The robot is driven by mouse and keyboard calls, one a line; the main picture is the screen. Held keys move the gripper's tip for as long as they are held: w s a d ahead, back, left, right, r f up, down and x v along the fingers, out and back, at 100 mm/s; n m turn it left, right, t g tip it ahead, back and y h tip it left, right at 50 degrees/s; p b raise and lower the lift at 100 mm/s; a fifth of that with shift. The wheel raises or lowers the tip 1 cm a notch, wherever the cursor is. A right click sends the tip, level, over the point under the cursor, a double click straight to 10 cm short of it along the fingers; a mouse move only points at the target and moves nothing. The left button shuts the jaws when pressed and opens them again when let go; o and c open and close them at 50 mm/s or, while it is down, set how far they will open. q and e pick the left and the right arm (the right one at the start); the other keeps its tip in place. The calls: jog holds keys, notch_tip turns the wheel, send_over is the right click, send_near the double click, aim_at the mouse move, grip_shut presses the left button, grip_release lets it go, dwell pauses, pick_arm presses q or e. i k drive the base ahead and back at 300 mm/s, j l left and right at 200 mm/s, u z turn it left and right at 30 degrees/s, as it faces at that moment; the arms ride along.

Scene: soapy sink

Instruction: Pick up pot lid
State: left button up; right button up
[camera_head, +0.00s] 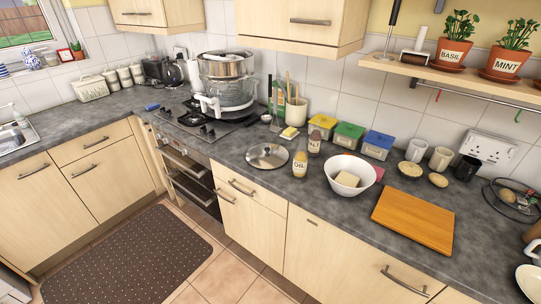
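The pot lid (267,156) is a round, shiny lid with a dark knob in its middle. It lies flat on the dark grey worktop, right of the hob and left of two bottles. Nothing covers it. Neither of my grippers shows in this view, so I cannot see how they stand.
A large steel and glass pot (226,80) stands on the hob (198,124). An oil bottle (300,160), a white bowl (350,175) and a wooden board (413,218) are right of the lid. Wall cupboards (302,22) overhang the back. Worktop in front of the lid is clear.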

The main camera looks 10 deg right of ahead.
aim_at(266, 156)
jog(key=i+j+z, duration=0.45)
jog(key=j+z, duration=0.25)
jog(key=i+j+z, duration=0.2)
jog(key=j+z, duration=0.15)
